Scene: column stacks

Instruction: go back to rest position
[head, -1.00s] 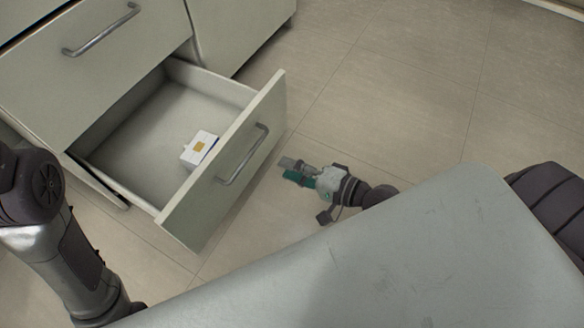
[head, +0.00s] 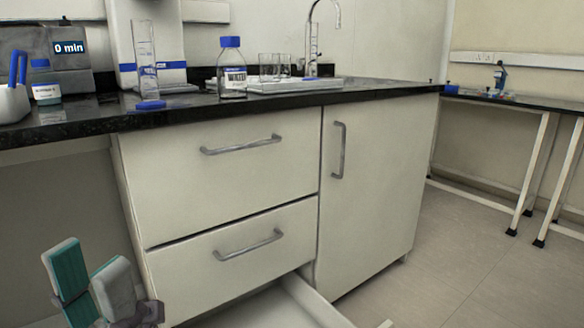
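My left gripper (head: 90,268) shows at the lower left corner of the head view. Its two grey and teal fingers point up with a gap between them and nothing in it, so it is open. It stands in front of the drawer cabinet, at its left side. My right gripper is outside the view. The lowest drawer (head: 286,305) is pulled out at the bottom of the picture. Only part of it shows, and its front and most of its inside are cut off.
Two closed drawers with handles (head: 242,145) (head: 250,244) and a closed cupboard door (head: 362,190) sit under a black worktop (head: 200,112). A blue-capped bottle (head: 231,72) and a measuring cylinder (head: 146,62) stand on it. The floor (head: 430,260) at right is clear.

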